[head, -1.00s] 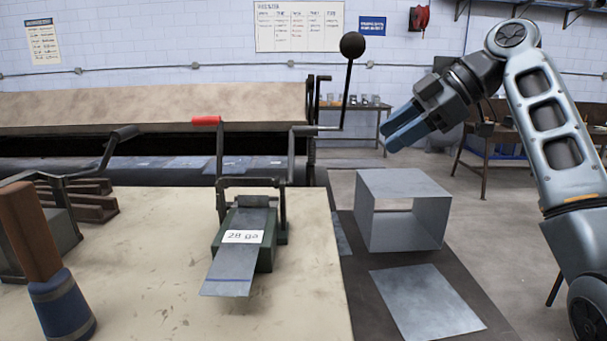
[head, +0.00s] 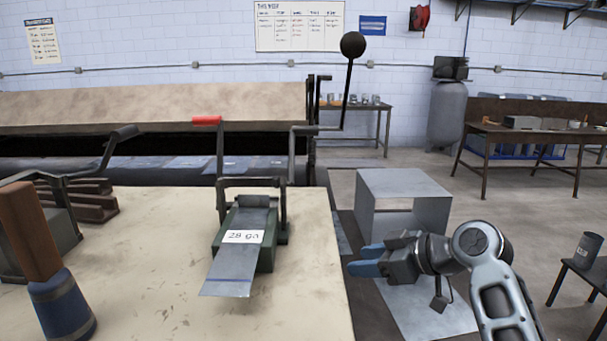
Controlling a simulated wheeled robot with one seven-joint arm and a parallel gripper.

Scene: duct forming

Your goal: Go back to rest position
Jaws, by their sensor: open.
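My gripper (head: 370,259) is at the right of the head view, with its two blue fingers pointing left. It is open, with nothing between the fingers. It is in front of an open box-shaped metal duct (head: 405,184) and over a flat metal sheet (head: 428,307), which my arm partly hides. I cannot tell whether the fingers are clear of the surface below.
A mallet (head: 50,270) stands at front left. A crank with a black ball (head: 352,45) rises behind.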

